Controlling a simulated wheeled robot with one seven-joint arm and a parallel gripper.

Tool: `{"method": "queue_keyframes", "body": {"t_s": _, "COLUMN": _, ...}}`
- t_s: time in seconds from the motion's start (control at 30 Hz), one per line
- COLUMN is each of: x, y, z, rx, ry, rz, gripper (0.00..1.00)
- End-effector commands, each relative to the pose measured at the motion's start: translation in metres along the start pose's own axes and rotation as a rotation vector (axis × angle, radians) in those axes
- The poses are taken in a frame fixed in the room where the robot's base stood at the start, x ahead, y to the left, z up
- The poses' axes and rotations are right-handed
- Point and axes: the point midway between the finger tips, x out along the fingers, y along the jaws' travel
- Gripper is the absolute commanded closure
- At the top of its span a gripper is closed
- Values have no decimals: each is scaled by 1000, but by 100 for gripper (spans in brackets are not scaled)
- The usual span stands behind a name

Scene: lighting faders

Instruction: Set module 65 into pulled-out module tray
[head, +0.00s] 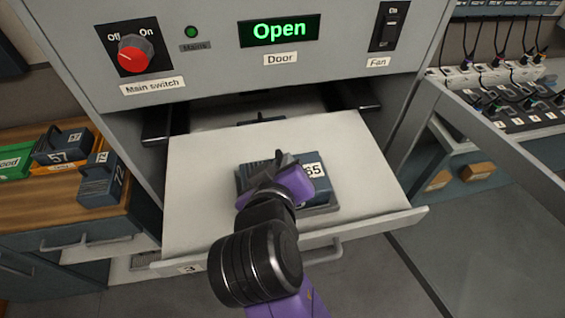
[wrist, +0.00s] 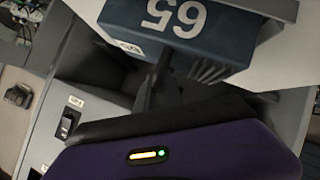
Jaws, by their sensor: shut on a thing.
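Module 65 (head: 319,188) is a dark blue block with a white number label. In the head view it is at the middle of the pulled-out module tray (head: 205,170), within a grey frame on the tray's surface. My gripper (head: 277,165) is over the module and shut on it; my purple and black wrist hides part of it. In the wrist view the module (wrist: 185,30) shows its large 65 label upside down, with a gripper finger (wrist: 155,85) against it. I cannot tell whether the module is fully seated.
The cabinet above has a red main switch (head: 133,53), a green "Open" display (head: 279,30) and a fan switch (head: 388,25). Modules 57 (head: 65,147) and 72 (head: 101,180) are on the wooden bench at left. A glass door (head: 500,120) stands open at right.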

Motion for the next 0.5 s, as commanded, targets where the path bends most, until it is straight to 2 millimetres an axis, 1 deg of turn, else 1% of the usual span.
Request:
{"method": "queue_keyframes", "body": {"t_s": 0.23, "x": 0, "y": 1, "z": -2, "rx": 2, "ry": 6, "rz": 3, "gripper": 100}}
{"method": "queue_keyframes", "body": {"t_s": 0.37, "x": 1, "y": 0, "z": 0, "rx": 2, "ry": 6, "rz": 3, "gripper": 100}}
{"method": "queue_keyframes", "body": {"t_s": 0.4, "x": 1, "y": -1, "z": 2, "rx": 0, "ry": 0, "rz": 0, "gripper": 80}}
{"method": "queue_keyframes", "body": {"t_s": 0.47, "x": 1, "y": -1, "z": 2, "rx": 0, "ry": 0, "rz": 0, "gripper": 69}}
{"method": "queue_keyframes", "body": {"t_s": 0.5, "x": 1, "y": -1, "z": 2, "rx": 0, "ry": 0, "rz": 0, "gripper": 66}}
